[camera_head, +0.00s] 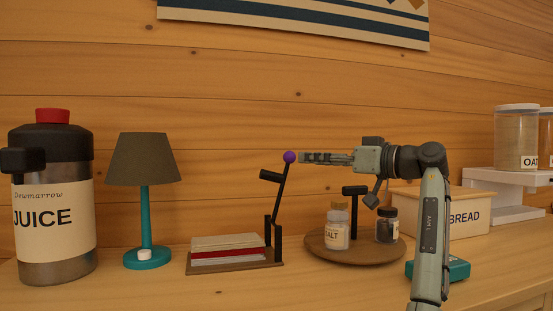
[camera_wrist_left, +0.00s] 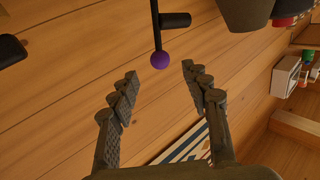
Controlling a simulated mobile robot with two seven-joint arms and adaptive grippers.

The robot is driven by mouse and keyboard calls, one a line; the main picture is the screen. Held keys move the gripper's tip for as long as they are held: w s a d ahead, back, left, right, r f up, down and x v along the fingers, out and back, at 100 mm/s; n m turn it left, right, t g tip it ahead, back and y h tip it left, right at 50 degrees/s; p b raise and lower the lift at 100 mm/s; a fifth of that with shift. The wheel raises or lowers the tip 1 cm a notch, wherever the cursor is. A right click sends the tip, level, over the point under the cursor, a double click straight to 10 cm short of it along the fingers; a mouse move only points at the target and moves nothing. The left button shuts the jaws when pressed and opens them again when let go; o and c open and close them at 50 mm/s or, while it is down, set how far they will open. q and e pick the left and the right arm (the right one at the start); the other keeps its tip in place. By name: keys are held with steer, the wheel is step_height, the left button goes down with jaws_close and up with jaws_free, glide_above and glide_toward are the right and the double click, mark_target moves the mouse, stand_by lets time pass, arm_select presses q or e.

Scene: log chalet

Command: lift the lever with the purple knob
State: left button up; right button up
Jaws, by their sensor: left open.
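The lever (camera_head: 281,190) is a thin black rod with a short black side bar and a round purple knob (camera_head: 289,157) at its top. It stands up, tilted a little right, from a black post on a wooden board (camera_head: 225,269). My left gripper (camera_head: 304,157) points left at the knob's height, its fingertips close to the knob's right side. In the left wrist view, the open fingers (camera_wrist_left: 158,71) have a gap between them, and the purple knob (camera_wrist_left: 160,60) shows at the tips, not gripped. Whether anything touches is unclear. My right gripper is out of view.
A lamp (camera_head: 146,225) and a juice dispenser (camera_head: 55,210) stand left of the lever. A round wooden tray (camera_head: 352,255) with a salt jar (camera_head: 337,230) and a dark jar (camera_head: 387,226) sits below my gripper. A bread box (camera_head: 465,215) is farther right.

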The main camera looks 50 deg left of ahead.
mark_target(295, 158)
arm_select(q)
steer(key=shift+a, duration=0.4)
steer(key=a, duration=0.7)
steer(key=shift+s+a, duration=0.15)
steer(key=shift+s, duration=0.25)
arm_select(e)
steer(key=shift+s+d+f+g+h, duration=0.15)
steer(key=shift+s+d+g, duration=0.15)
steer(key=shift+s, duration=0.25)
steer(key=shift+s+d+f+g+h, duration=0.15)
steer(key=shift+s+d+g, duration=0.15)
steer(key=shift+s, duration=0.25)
arm_select(q)
jaws_close()
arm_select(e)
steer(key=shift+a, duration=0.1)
